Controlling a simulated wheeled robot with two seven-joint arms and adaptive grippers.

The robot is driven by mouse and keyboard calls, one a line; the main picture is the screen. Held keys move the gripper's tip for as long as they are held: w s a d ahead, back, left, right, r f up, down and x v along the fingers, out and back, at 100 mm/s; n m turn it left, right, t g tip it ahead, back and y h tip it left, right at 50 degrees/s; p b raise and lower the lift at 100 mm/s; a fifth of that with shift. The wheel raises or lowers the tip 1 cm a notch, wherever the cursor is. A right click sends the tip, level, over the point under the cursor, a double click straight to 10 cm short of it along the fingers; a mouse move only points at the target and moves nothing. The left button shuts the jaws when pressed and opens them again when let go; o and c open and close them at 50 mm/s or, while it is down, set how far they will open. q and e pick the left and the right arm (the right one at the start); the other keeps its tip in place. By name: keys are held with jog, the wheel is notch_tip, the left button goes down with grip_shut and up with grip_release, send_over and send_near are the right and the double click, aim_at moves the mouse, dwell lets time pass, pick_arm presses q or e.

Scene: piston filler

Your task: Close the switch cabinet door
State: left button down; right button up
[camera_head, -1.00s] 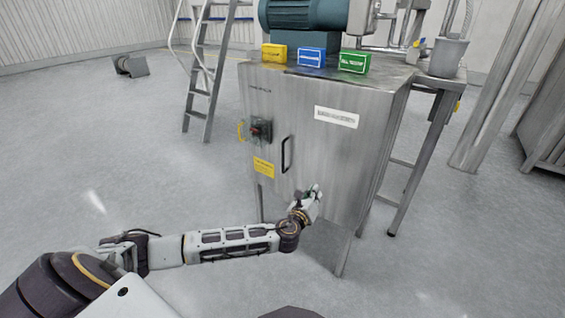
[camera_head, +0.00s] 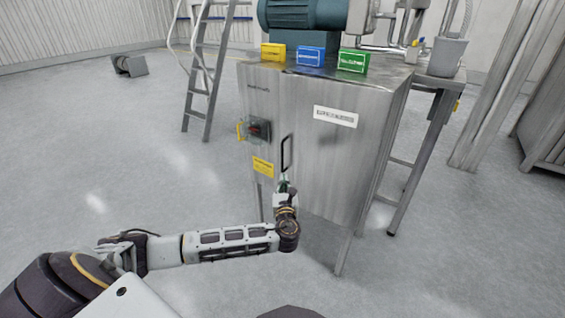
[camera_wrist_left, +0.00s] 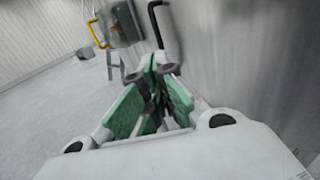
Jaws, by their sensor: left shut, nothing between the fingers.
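The switch cabinet (camera_head: 330,165) is a brushed steel box on legs. Its front door (camera_head: 310,185) looks flush with the body; I cannot tell whether a gap is left. A black bar handle (camera_head: 285,154) stands on the door, and its lower part shows in the left wrist view (camera_wrist_left: 155,22). My left gripper (camera_head: 284,183) is shut and empty, just below the handle, close to the door face; contact is unclear. In the left wrist view its green-padded fingers (camera_wrist_left: 158,75) point along the door. My right gripper is not in view.
A rotary switch with a yellow part (camera_head: 257,130) sits left of the handle, above a yellow label (camera_head: 263,167). Yellow, blue (camera_head: 310,57) and green boxes stand on top before a motor (camera_head: 300,14). A ladder (camera_head: 203,75) stands behind left.

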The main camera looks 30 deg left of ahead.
pick_arm(q)
jog(key=shift+w, duration=0.1)
jog(key=b, duration=0.4)
send_near(282, 157)
jog(key=x, duration=0.5)
jog(key=shift+w+a+f, duration=0.1)
jog(key=shift+w+a, duration=0.05)
jog(key=shift+w, duration=0.2)
jog(key=shift+w+a, duration=0.25)
jog(key=shift+w, duration=0.15)
jog(key=shift+w+a, duration=0.15)
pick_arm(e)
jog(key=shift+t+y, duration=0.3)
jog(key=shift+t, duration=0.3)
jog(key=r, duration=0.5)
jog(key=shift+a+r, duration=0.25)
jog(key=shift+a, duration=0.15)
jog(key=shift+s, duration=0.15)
pick_arm(q)
jog(key=shift+w, duration=0.1)
